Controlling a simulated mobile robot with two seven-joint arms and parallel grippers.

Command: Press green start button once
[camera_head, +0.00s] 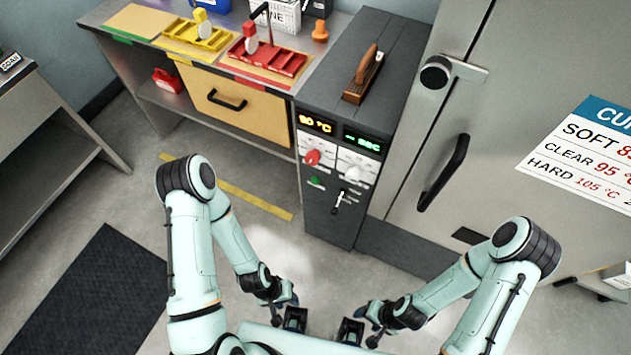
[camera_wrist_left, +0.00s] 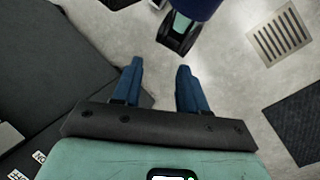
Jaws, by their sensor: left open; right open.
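The green start button (camera_head: 314,181) is a small round button on the front of the dark control cabinet (camera_head: 330,218), below the red knob (camera_head: 312,157). My left gripper (camera_head: 294,318) is low in front of the cabinet, well apart from the button. In the left wrist view my left gripper (camera_wrist_left: 160,75) shows two blue fingers spread with nothing between them. My right gripper (camera_head: 350,330) is low to the right of it, also open and away from the cabinet. The button does not show in the left wrist view.
The cabinet also has a white knob (camera_head: 344,174), a lever (camera_head: 338,201) and lit displays (camera_head: 317,123). A wooden-handled tool (camera_head: 363,75) lies on top. A tall grey oven (camera_head: 400,200) stands to the right. A bench with red (camera_head: 282,62) and yellow trays (camera_head: 195,40) is left.

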